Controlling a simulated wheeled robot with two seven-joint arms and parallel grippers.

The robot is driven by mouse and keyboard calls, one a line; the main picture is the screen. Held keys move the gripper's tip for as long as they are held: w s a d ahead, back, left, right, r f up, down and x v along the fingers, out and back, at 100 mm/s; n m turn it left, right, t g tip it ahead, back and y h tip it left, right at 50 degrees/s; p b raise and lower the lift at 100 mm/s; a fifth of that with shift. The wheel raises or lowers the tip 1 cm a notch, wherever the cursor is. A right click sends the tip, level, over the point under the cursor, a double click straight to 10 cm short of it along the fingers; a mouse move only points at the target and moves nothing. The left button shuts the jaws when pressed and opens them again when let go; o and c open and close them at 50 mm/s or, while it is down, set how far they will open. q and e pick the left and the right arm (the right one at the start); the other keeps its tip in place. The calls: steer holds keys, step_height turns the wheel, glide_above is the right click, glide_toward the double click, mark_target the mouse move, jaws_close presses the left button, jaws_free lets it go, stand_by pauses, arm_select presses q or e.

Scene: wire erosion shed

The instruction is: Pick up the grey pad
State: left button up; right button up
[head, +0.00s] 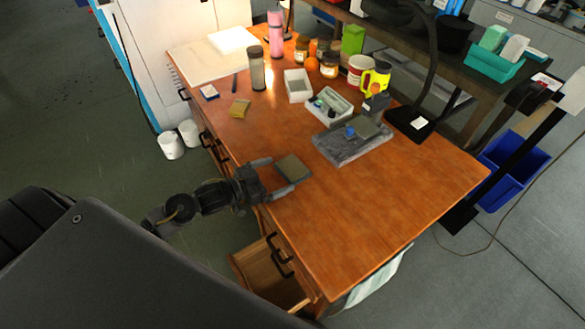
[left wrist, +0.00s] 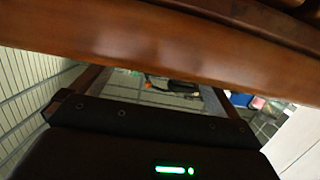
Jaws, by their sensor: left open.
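The grey pad (head: 293,168) is a small, flat, grey-olive square near the left edge of the brown wooden desk (head: 350,210) in the head view. My left gripper (head: 278,176) reaches in from the left over the desk edge. Its jaws are open, with one finger on either side of the pad's near part. I cannot tell whether the fingers touch it. The left wrist view shows a wooden edge (left wrist: 160,55) close up and a dark body with a green light; I cannot make out the pad there. My right gripper is not in view.
A grey stone plate (head: 350,146) stands right of the pad, with white boxes (head: 298,85) and several jars behind. A yellowish pad (head: 239,108) lies farther back. An open drawer (head: 268,272) juts out below the desk's front.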

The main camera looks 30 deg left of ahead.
mark_target(283, 172)
arm_select(q)
steer(key=shift+w+d, duration=0.15)
steer(key=shift+w, duration=0.3)
steer(key=p+x, duration=0.1)
steer(key=x, duration=0.3)
steer(key=shift+w+f, duration=0.1)
steer(key=shift+f, duration=0.15)
steer(key=c, duration=0.9)
